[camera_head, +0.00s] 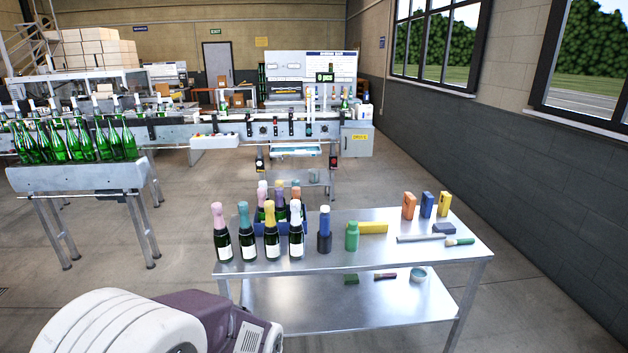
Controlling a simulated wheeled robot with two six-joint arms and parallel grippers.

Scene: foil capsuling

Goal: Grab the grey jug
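I cannot make out a clear grey jug. A small grey-teal round vessel (418,274) stands at the right on the lower shelf of the steel table; it is too small to tell whether it is the jug. Another small greyish thing (314,178) is low under the machine behind the table, also too small to tell. Neither of my grippers is in view, and nothing is seen touching either vessel.
The steel table (440,262) carries several foil-topped bottles (222,245), a green bottle (352,237), a yellow block (373,227) and upright coloured boxes (409,205). A bottle conveyor (80,178) stands at left. Floor is clear right of the table.

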